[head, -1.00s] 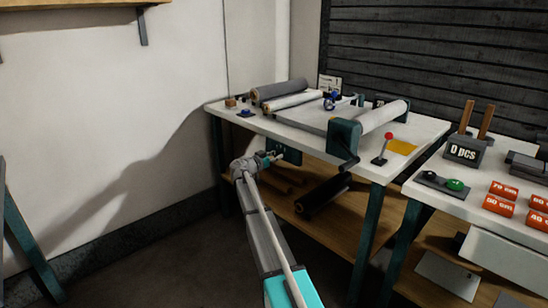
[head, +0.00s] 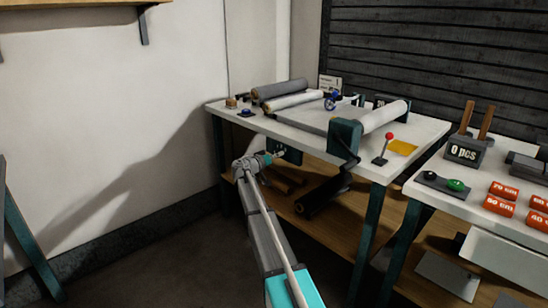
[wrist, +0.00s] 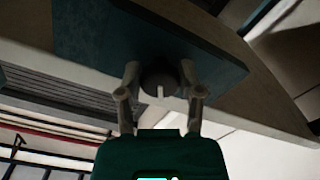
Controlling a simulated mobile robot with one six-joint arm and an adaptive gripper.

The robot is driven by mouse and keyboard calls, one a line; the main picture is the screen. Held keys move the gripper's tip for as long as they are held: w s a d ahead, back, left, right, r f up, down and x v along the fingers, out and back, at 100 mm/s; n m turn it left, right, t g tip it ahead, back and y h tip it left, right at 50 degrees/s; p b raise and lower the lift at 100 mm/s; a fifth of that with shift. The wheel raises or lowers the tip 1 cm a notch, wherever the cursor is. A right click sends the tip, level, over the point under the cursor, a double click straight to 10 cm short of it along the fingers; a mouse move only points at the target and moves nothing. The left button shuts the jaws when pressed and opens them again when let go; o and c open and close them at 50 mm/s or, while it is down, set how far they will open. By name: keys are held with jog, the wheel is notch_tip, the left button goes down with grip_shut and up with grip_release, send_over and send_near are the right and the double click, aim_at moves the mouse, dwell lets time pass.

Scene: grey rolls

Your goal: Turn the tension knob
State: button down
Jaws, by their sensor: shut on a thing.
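The tension knob (wrist: 160,76) is a dark round knob with a pale pointer line, mounted on a teal plate (wrist: 95,38) under the table edge. In the wrist view the pointer lies nearly upright in the picture. My gripper (wrist: 159,70) has one finger on each side of the knob and is shut on it. In the head view my gripper (head: 278,154) reaches the teal plate (head: 291,151) below the front edge of the white table (head: 270,127). There the knob is too small and covered to make out.
The table bears grey and white rolls (head: 283,89), a teal roller mount (head: 345,135) with a crank, and a red-topped lever (head: 388,142). A wooden shelf (head: 345,215) lies below. A second table (head: 430,192) stands at right. The floor at left is clear.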

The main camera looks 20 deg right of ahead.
jog(key=shift+s+d+n, duration=0.15)
jog(key=shift+n, duration=0.5)
jog(key=shift+s+d+n, duration=0.1)
jog(key=shift+d+n, duration=0.05)
jog(key=shift+n, duration=0.5)
jog(key=shift+c, duration=1.3)
grip_release()
jog(key=shift+a, duration=0.1)
jog(key=shift+w, duration=0.1)
jog(key=shift+a, duration=0.1)
jog(key=v, duration=1.2)
